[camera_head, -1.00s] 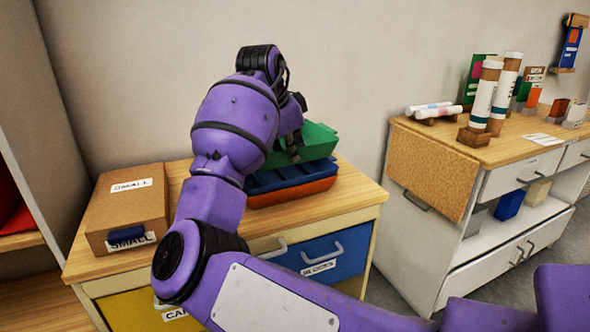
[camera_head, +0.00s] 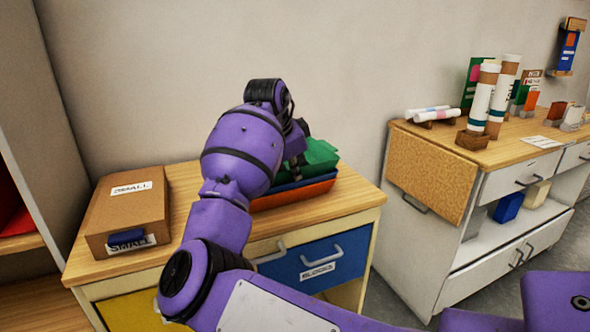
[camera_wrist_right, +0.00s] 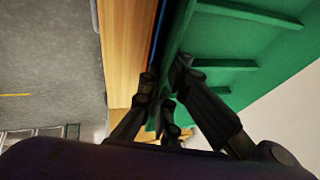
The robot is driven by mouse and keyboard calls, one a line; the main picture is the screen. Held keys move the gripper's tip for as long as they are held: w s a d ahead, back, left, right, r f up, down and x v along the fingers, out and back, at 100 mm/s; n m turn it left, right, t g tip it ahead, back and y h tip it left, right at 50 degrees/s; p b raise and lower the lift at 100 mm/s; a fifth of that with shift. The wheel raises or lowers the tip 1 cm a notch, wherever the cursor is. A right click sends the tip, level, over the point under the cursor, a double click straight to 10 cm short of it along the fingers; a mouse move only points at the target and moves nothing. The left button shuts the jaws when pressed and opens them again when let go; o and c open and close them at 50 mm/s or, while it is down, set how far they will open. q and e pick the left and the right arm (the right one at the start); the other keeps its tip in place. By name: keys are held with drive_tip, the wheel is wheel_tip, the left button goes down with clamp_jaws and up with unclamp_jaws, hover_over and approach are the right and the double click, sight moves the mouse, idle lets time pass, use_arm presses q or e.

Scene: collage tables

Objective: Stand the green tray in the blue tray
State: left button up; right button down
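The green tray (camera_head: 318,158) sits low within or against the top of the blue tray (camera_head: 312,179); the arm hides its left part, so I cannot tell whether it is fully seated. The blue tray rests on an orange tray (camera_head: 295,195) on the wooden cabinet. My right gripper (camera_head: 297,160) is mostly hidden behind its own arm in the head view. In the right wrist view the gripper (camera_wrist_right: 164,85) has its fingers on both sides of the green tray's wall (camera_wrist_right: 225,50). My left gripper is not in view.
A cardboard box (camera_head: 128,208) labelled SMALL stands on the cabinet top (camera_head: 185,180) at the left. A white desk (camera_head: 480,225) with paper rolls and small blocks stands to the right, across a gap. The wall is close behind the trays.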

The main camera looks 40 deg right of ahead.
drive_tip(key=shift+s+a+f, duration=0.1)
drive_tip(key=shift+s+f, duration=0.05)
drive_tip(key=shift+f, duration=0.5)
drive_tip(key=c, duration=2)
unclamp_jaws()
drive_tip(key=shift+f, duration=0.15)
drive_tip(key=shift+c, duration=0.2)
drive_tip(key=shift+o, duration=0.3)
drive_tip(key=shift+f, duration=0.1)
drive_tip(key=shift+w+r+b, duration=0.25)
drive_tip(key=shift+r+b, duration=0.05)
drive_tip(key=shift+r, duration=0.15)
drive_tip(key=p+v, duration=0.1)
drive_tip(key=v, duration=1.1)
drive_tip(key=shift+r, duration=0.55)
